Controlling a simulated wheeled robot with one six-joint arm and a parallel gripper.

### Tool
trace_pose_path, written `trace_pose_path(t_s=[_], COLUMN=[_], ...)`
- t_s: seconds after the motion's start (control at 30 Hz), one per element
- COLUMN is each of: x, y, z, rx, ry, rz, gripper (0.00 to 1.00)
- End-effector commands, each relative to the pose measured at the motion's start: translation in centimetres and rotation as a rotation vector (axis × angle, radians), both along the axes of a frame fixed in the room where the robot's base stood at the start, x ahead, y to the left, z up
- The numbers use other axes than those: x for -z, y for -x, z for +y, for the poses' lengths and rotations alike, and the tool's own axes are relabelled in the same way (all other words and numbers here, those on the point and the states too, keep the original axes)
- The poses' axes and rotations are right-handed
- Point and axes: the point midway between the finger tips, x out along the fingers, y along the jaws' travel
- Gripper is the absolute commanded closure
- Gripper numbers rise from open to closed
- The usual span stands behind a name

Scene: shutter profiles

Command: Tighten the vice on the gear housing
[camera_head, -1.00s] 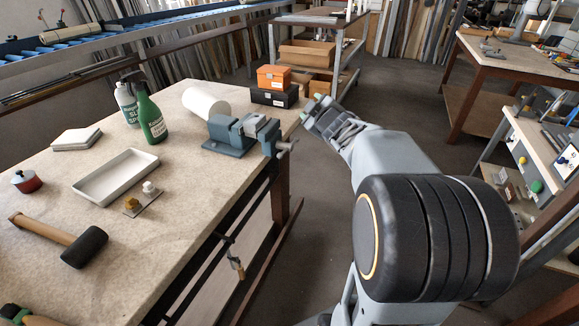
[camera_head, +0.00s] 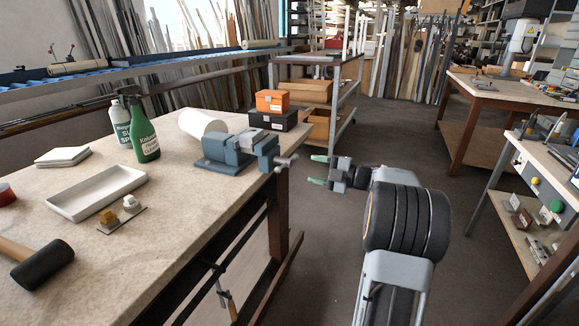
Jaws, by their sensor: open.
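The blue-grey vice (camera_head: 228,152) is at the right edge of the workbench. A light grey metal block, which looks like the gear housing (camera_head: 257,137), sits between its jaws. The vice's screw handle (camera_head: 286,161) sticks out past the bench edge on the right. My gripper (camera_head: 319,170) is level with the handle and a short way to its right, with its two green-tipped fingers pointing left at it. The fingers are apart with nothing between them, and they do not touch the handle.
The workbench (camera_head: 170,235) also carries a white tray (camera_head: 98,190), a green spray bottle (camera_head: 144,135), a white roll (camera_head: 200,123), a mallet (camera_head: 42,264), and orange (camera_head: 272,102) and black boxes (camera_head: 273,120). A shelf unit (camera_head: 350,80) stands behind. Floor beside the bench is open.

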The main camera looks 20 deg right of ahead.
Motion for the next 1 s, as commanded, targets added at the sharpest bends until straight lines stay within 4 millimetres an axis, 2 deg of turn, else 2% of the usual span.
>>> trace_pose_path(t_s=[0.2, 0.5, 1.0], x=[0.1, 0.1, 0.0], y=[-3.1, -5.9, -6.6], z=[3.0, 5.4, 6.0], rx=[-0.003, 0.001, 0.002], ry=[0.0, 0.0, -0.001], rz=[0.0, 0.0, 0.001], gripper=[0.45, 0.45, 0.46])
